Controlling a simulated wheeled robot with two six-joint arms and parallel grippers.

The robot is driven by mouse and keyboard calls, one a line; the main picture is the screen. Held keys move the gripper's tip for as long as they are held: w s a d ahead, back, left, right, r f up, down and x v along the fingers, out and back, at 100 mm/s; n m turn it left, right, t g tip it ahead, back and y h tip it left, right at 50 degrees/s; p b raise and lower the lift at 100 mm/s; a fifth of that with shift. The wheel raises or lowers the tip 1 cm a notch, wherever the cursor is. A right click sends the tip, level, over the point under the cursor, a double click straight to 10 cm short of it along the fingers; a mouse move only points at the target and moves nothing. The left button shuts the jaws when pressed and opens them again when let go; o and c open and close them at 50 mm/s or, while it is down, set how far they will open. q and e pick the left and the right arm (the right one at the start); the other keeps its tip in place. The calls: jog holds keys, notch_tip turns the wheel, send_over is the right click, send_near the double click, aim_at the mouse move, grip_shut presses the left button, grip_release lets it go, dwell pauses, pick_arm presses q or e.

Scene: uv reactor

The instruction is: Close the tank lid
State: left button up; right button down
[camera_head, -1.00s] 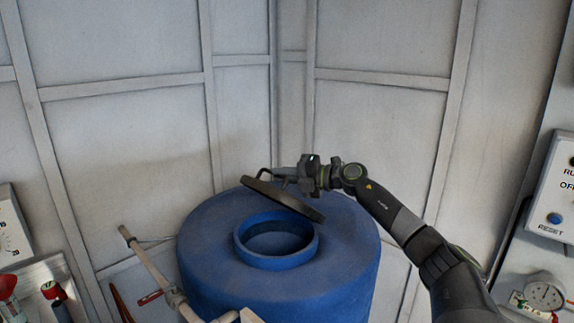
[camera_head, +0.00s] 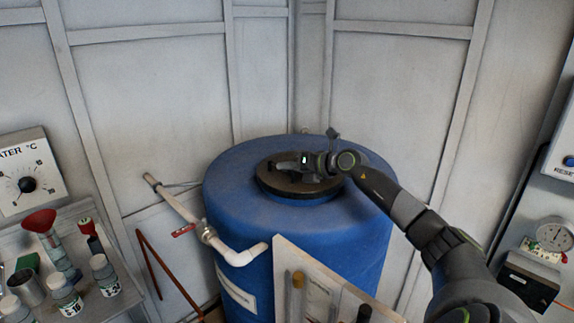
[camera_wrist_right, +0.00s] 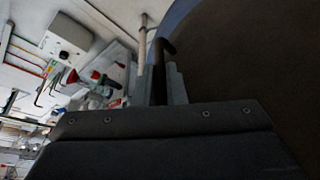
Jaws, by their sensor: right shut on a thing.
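The blue tank (camera_head: 235,175) stands in the corner of the white-panelled walls. The dark round lid (camera_head: 290,193) now lies over the tank's top opening and looks about level; the opening is hidden under it. My right gripper (camera_head: 290,163) is above the lid, shut on its handle. In the right wrist view the handle (camera_wrist_right: 160,62) shows between the fingers, with the dark lid (camera_wrist_right: 250,70) filling the right side. Whether the lid is fully seated all around cannot be told. My left gripper is not in view.
A white pipe with a red-handled valve (camera_head: 207,235) runs at the tank's left front. A shelf with bottles and a red funnel (camera_head: 40,221) is at left. A pale board (camera_head: 310,275) stands in front of the tank. A gauge (camera_head: 554,235) is at right.

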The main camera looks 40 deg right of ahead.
aim_at(315, 188)
jog(key=shift+s+a+f, duration=0.1)
jog(key=shift+f, duration=0.3)
jog(key=c, duration=1.5)
grip_release()
jog(key=shift+r, duration=0.1)
jog(key=shift+s+d+r, duration=0.15)
jog(key=shift+s+d, duration=0.05)
jog(key=shift+s, duration=0.15)
jog(key=p+v, duration=0.1)
jog(key=v, duration=0.7)
jog(key=p+v, duration=0.8)
jog(key=p, duration=0.7)
jog(key=shift+s, duration=0.2)
